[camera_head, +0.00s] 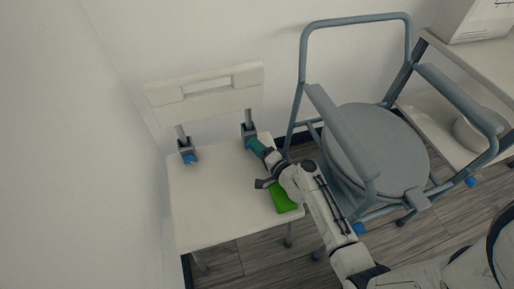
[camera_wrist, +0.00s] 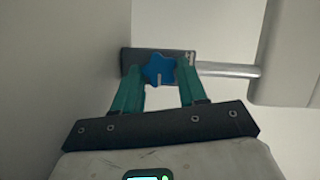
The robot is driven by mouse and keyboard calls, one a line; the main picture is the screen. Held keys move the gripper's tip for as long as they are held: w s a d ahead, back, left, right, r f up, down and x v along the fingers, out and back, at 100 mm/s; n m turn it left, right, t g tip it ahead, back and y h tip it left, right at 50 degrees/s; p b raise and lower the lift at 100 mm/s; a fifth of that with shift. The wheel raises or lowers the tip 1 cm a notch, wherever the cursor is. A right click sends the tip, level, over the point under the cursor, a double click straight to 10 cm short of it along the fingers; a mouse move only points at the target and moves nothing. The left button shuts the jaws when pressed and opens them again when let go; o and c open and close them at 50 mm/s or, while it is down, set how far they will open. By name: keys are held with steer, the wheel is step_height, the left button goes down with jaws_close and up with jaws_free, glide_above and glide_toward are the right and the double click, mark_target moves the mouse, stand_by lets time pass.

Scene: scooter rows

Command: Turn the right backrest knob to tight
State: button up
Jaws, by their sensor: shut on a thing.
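A white chair (camera_head: 215,205) stands by the wall, its slotted backrest (camera_head: 205,95) held on two metal posts with grey brackets. The left backrest knob (camera_head: 188,159) is blue and free of my gripper. The right backrest knob is mostly hidden by my gripper in the head view. In the wrist view the right knob (camera_wrist: 159,69) is a blue star shape with a pale mark near its lower edge, on a dark bracket (camera_wrist: 128,62). My gripper (camera_head: 253,145) has teal fingers, one on each side of this knob, shut on it. Small white markings sit on the bracket, right of the knob.
A green flat item (camera_head: 283,198) lies on the seat below my wrist. A grey commode chair (camera_head: 375,150) with armrests stands close on the right. A white shelf unit (camera_head: 480,75) is behind it. A wall borders the chair's left side.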

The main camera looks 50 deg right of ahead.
steer(key=o, duration=1.1)
steer(key=shift+c, duration=0.2)
step_height(320, 180, up, 3)
steer(key=shift+r+p, duration=0.1)
steer(key=shift+p, duration=0.95)
steer(key=s+a+r+p, duration=0.3)
steer(key=s+r, duration=0.6)
steer(key=s, duration=0.4)
steer(key=shift+s+a+r+p, duration=0.3)
steer(key=shift+a+r, duration=0.1)
steer(key=shift+a, duration=0.1)
steer(key=shift+w, duration=0.1)
